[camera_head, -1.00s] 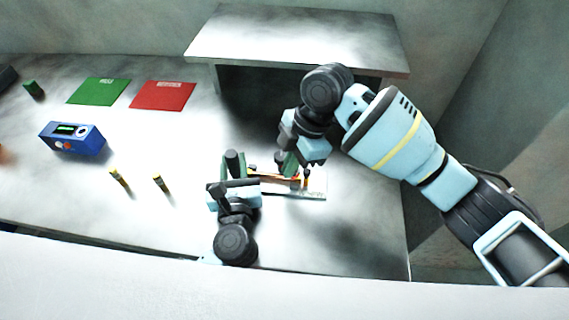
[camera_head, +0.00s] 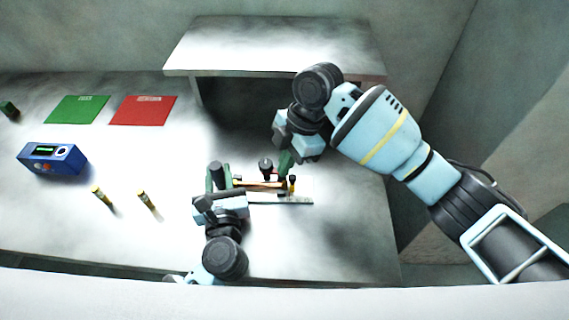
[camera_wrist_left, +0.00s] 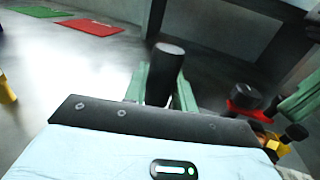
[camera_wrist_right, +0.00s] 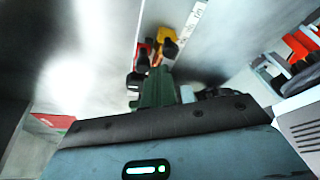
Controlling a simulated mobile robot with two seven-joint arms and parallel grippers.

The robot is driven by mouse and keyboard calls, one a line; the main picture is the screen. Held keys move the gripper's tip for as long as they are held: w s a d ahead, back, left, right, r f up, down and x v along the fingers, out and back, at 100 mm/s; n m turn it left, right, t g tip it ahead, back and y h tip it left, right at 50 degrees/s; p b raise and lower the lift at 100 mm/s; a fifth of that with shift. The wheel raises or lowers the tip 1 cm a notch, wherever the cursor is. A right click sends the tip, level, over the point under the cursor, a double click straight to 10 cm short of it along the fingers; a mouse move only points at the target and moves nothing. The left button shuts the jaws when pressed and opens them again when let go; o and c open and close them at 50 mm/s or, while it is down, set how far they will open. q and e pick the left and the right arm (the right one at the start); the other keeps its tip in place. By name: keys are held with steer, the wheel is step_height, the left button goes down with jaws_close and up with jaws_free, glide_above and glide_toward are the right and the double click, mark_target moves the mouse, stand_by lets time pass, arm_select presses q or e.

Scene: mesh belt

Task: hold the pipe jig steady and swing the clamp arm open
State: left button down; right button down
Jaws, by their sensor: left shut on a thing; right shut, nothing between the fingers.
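The pipe jig's pale base plate (camera_head: 300,199) lies on the table with an orange-brown pipe (camera_head: 262,184) along it. A black upright cylinder (camera_head: 216,174) stands at its left end; my left gripper (camera_head: 218,180) is shut on it, and the left wrist view shows the cylinder (camera_wrist_left: 164,72) between green fingers. A black knob (camera_head: 266,165) on a red part is at the jig's back, also in the left wrist view (camera_wrist_left: 245,96). My right gripper (camera_head: 284,165) is shut and empty just right of the knob. Whether it touches the clamp arm is unclear.
A raised shelf (camera_head: 270,45) stands behind the jig. Two small yellow-black pegs (camera_head: 102,196) (camera_head: 147,200), a blue device (camera_head: 54,159), a green mat (camera_head: 77,110) and a red mat (camera_head: 143,111) lie at left. The table front right of the jig is clear.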

steer(key=shift+w+d, duration=0.1)
steer(key=shift+w, duration=0.05)
stand_by(0.4)
steer(key=shift+r, duration=0.1)
steer(key=shift+w+r, duration=0.15)
steer(key=shift+r, duration=0.15)
step_height(320, 180, up, 9)
steer(key=w, duration=0.3)
steer(key=shift+f, duration=0.15)
arm_select(q)
steer(key=c, duration=1.1)
jaws_free()
steer(key=shift+o, duration=0.2)
